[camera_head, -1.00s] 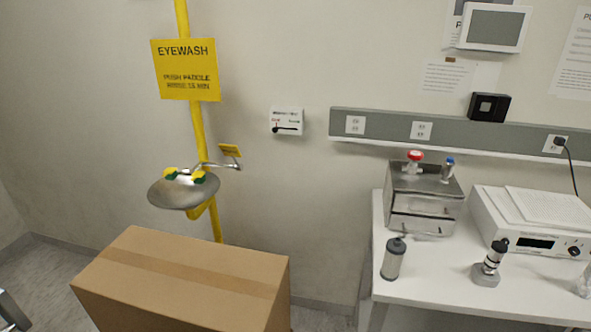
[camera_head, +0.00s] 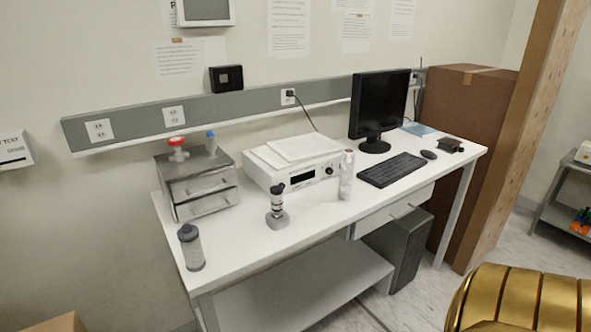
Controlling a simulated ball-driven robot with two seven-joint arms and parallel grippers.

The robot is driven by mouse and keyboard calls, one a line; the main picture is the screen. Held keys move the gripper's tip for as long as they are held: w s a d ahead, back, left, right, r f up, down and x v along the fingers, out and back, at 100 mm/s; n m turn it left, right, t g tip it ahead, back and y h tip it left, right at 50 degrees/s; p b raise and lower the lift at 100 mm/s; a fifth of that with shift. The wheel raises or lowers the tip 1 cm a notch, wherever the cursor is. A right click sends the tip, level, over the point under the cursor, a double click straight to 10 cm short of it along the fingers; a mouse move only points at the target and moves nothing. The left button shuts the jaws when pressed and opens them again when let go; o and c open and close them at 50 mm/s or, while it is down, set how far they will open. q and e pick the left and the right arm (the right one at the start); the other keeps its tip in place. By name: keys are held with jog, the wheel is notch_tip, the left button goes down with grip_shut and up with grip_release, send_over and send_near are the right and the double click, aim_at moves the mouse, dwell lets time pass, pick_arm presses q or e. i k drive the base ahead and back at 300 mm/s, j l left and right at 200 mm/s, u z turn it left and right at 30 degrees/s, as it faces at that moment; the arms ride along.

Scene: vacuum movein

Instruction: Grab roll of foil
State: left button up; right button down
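A slim, upright silvery-white cylinder (camera_head: 346,176), which looks like the roll of foil, stands on the white table (camera_head: 320,215). It is near the front edge, between the white instrument box and the keyboard. Its surface detail is too small to make out. Neither of my grippers is in view.
Near the cylinder are a white instrument (camera_head: 300,172), a small gauge-like device (camera_head: 277,208), a keyboard (camera_head: 392,169) and a monitor (camera_head: 378,103). A grey canister (camera_head: 190,247) and a metal box (camera_head: 200,185) stand left. A tall brown box (camera_head: 470,120) stands beyond the right end.

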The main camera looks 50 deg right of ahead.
aim_at(348, 155)
jog(key=z, duration=1.9)
